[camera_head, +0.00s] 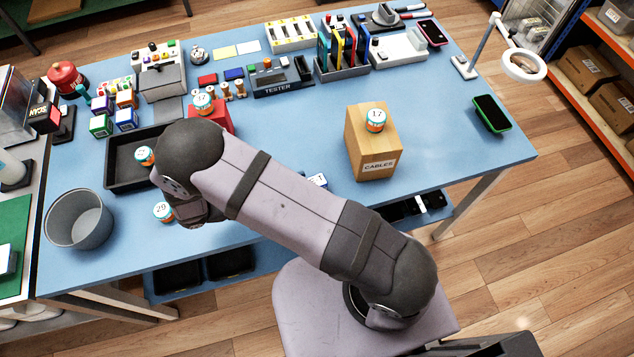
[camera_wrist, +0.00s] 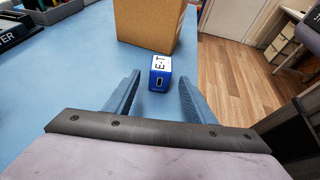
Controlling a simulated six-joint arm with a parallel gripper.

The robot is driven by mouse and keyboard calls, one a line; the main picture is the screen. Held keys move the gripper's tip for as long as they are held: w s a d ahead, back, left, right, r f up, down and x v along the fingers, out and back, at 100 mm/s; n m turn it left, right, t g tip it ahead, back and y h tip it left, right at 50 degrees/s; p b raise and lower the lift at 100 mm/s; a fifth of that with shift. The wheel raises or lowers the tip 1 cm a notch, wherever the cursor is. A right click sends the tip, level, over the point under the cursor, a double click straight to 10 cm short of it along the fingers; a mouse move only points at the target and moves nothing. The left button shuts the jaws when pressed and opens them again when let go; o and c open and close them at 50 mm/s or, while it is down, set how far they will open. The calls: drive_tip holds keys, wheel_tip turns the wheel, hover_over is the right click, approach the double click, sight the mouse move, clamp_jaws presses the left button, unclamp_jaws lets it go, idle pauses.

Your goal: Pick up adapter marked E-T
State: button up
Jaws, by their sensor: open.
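The adapter marked E-T (camera_wrist: 160,75) is a small blue block with a white label on top and a dark port in its near face. It stands on the blue table close to the cardboard-coloured box. In the head view only a bit of a white-and-blue block, likely this adapter (camera_head: 317,181), shows past my arm. My gripper (camera_wrist: 160,86) is open and empty, its two blue fingers to the left and right of the adapter's line in the wrist view. The adapter lies at or just beyond the fingertips; I cannot tell the exact depth. My arm hides the gripper in the head view.
The box labelled CABLES (camera_head: 366,150) stands just behind the adapter, with a round tin on top. The tester (camera_head: 283,80) and a red block (camera_head: 214,113) are farther back. A black tray (camera_head: 120,165) and grey bin (camera_head: 78,222) are left. Table right of the box is mostly clear.

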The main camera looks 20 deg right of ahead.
sight(317, 184)
drive_tip(key=x, duration=0.1)
drive_tip(key=p+x, duration=0.1)
drive_tip(key=x, duration=0.1)
drive_tip(key=p+x, duration=0.1)
drive_tip(key=shift+d+r, duration=0.25)
drive_tip(key=shift+d, duration=0.1)
drive_tip(key=shift+d+f+p, duration=0.25)
drive_tip(key=shift+p, duration=0.05)
drive_tip(key=c, duration=1.1)
